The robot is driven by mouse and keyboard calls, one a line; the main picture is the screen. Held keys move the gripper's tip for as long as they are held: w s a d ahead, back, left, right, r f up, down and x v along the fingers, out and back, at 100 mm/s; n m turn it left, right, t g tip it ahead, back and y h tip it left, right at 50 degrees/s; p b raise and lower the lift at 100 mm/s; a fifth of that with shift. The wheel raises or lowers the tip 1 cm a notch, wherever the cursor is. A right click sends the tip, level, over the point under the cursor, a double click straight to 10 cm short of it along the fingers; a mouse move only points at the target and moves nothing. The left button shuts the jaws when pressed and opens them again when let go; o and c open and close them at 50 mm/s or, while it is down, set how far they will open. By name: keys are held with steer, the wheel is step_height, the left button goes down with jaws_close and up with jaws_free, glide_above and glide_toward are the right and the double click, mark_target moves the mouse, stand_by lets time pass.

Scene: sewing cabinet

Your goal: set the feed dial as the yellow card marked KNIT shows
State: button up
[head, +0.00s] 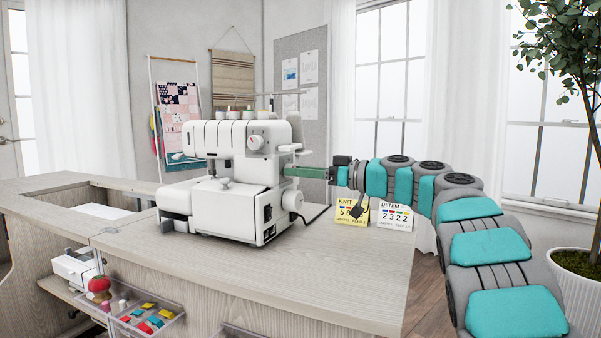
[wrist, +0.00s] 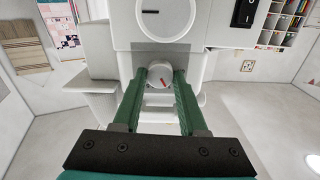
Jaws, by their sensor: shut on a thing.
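The white sewing machine (head: 232,165) stands on the cabinet top. In the wrist view the small white round dial (wrist: 160,75) with a red mark sits between the green fingers of my gripper (wrist: 161,80), which are shut on it. The red mark lies slanted; I cannot read a scale around it. In the head view my gripper (head: 300,171) reaches the machine's right side from the right, and the dial is hidden. The yellow KNIT card (head: 346,220) stands right of the machine. Part of my arm covers some of its digits, and its feed line is too small to read.
A white DENIM card (head: 395,222) stands right of the KNIT card. The handwheel (head: 292,200) is below my gripper, and it shows at the top of the wrist view (wrist: 165,15). Another knob (head: 256,142) is on the machine's front. The front right cabinet top is clear.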

jaws_close()
steer(key=shift+a+f+m+b, duration=0.15)
steer(key=shift+m+b, duration=0.35)
steer(key=shift+b, duration=1)
steer(key=shift+m+p, duration=8)
steer(key=shift+m, duration=3.8)
